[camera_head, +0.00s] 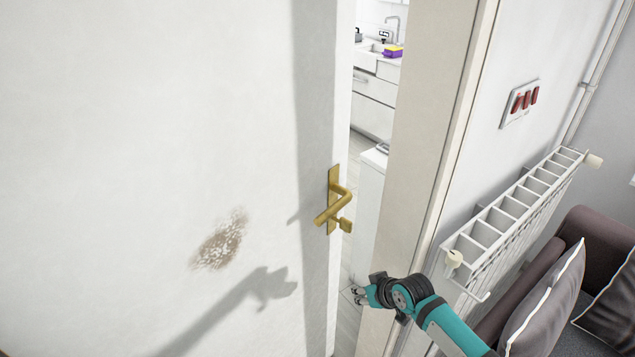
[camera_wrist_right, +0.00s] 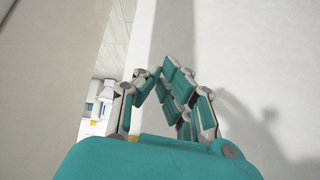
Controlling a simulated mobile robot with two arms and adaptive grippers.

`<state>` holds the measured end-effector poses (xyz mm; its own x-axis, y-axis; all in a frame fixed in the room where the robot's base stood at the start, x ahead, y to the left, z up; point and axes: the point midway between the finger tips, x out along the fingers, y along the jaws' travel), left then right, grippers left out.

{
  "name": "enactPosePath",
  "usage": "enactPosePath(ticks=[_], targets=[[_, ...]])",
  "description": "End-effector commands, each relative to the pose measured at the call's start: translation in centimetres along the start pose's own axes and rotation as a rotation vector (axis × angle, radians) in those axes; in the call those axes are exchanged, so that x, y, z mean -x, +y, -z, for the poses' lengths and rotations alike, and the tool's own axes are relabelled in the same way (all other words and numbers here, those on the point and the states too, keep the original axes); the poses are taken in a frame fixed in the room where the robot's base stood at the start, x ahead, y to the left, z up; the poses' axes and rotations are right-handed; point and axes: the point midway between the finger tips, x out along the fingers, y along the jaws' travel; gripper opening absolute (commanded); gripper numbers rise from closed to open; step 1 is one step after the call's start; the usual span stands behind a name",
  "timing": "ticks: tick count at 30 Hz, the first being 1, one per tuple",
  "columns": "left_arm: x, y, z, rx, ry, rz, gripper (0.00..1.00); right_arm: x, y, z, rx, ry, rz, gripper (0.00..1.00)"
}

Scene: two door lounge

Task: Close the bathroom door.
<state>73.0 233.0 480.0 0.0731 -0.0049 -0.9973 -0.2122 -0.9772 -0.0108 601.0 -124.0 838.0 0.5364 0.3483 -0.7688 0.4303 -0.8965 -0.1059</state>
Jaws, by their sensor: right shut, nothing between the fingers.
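The white door (camera_head: 150,120) fills the left of the head view and stands ajar. Its brass lever handle (camera_head: 333,203) sits near its right edge. A gap shows between the door edge and the pale door frame (camera_head: 425,120). My right gripper (camera_head: 358,294) is at the lower end of this gap in the picture, below and to the right of the handle. It is shut and empty. In the right wrist view, its teal fingers (camera_wrist_right: 172,75) are together, with the white door surface (camera_wrist_right: 270,60) to the right. Whether they touch the door, I cannot tell. My left gripper is out of view.
Through the gap I see white cabinets (camera_head: 373,115) and a sink with a faucet. Right of the frame are a white radiator (camera_head: 515,215), a red switch panel (camera_head: 520,103) and a dark sofa (camera_head: 600,240) with cushions. A brown stain (camera_head: 220,243) marks the door.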

Motion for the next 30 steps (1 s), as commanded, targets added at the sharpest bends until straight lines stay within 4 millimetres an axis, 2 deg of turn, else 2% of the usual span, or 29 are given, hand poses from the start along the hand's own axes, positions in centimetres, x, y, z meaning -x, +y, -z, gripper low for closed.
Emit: enactPosePath(ticks=[1, 2, 3, 6, 10, 15, 19, 23, 30], targets=[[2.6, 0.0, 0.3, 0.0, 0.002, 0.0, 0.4, 4.9, -1.9, 6.9, 0.067, 0.041, 0.04, 0.0], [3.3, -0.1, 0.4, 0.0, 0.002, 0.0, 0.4, 7.1, -3.2, 9.6, 0.104, 0.05, 0.067, 0.0], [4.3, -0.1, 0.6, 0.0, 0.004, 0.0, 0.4, 10.2, -5.0, 12.7, 0.158, 0.058, 0.1, 0.0], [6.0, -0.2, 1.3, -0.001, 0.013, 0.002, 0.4, 16.6, -8.6, 17.6, 0.285, 0.051, 0.163, 0.0], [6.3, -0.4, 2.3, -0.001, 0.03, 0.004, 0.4, 20.1, -9.4, 20.5, 0.356, 0.036, 0.183, 0.0], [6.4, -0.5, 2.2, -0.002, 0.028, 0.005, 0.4, 21.8, -8.6, 22.8, 0.369, 0.036, 0.181, 0.0], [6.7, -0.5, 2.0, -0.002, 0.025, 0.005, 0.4, 21.5, -8.6, 23.3, 0.366, 0.037, 0.182, 0.0], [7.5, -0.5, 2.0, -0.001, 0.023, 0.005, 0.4, 19.8, -9.0, 23.4, 0.365, 0.036, 0.184, 0.0], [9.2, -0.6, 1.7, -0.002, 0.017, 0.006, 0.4, 15.3, -9.8, 23.5, 0.363, 0.038, 0.183, 0.0]])
